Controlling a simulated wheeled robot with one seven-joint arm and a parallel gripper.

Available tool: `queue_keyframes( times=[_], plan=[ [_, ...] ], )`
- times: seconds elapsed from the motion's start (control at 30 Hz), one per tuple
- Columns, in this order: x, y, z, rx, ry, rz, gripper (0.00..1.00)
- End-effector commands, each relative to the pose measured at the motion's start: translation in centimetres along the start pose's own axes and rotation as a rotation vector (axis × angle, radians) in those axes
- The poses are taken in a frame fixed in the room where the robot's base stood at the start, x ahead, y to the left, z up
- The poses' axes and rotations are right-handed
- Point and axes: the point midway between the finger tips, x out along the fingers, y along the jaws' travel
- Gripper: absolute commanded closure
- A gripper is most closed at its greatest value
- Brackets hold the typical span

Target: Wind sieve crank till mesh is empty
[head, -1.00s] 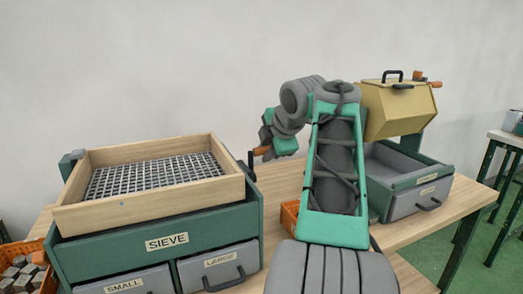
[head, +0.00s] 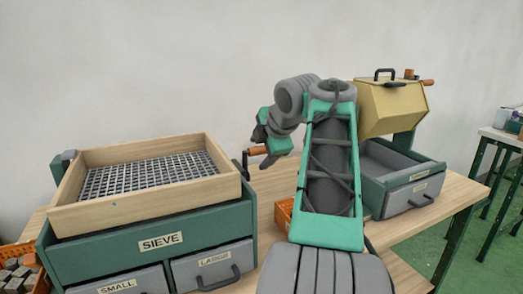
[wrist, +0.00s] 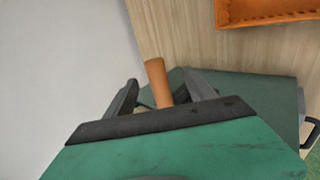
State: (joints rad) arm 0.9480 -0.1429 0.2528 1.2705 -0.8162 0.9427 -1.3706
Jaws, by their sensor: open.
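The sieve (head: 150,221) is a green box with a pale wooden frame (head: 120,206) on top, standing at the left in the head view. Its grey mesh (head: 150,174) shows no pieces on the part I can see. The crank (head: 246,160) is on the sieve's right side, with an orange-brown handle (head: 257,150). My gripper (head: 262,143) is at the handle. In the wrist view the handle (wrist: 158,82) stands between the two spread dark fingers of my gripper (wrist: 160,86). The fingers are open around it; contact is not clear.
Drawers marked SMALL (head: 125,283) and LARGE (head: 215,265) are in the sieve's front. An orange crate of blocks (head: 20,267) is at lower left. A yellow drum (head: 392,108) stands over a grey-green bin (head: 400,178) at right. Another orange crate (wrist: 268,12) lies near my gripper.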

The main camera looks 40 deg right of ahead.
Motion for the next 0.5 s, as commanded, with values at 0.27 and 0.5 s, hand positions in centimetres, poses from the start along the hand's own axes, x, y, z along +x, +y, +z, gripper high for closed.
queue_keyframes(
  times=[0.27,0.5],
  plan=[
    [0.0,0.0,0.0,0.0,0.0,0.0,0.36],
    [-2.4,0.3,0.1,0.001,-0.002,0.001,0.36]
  ],
)
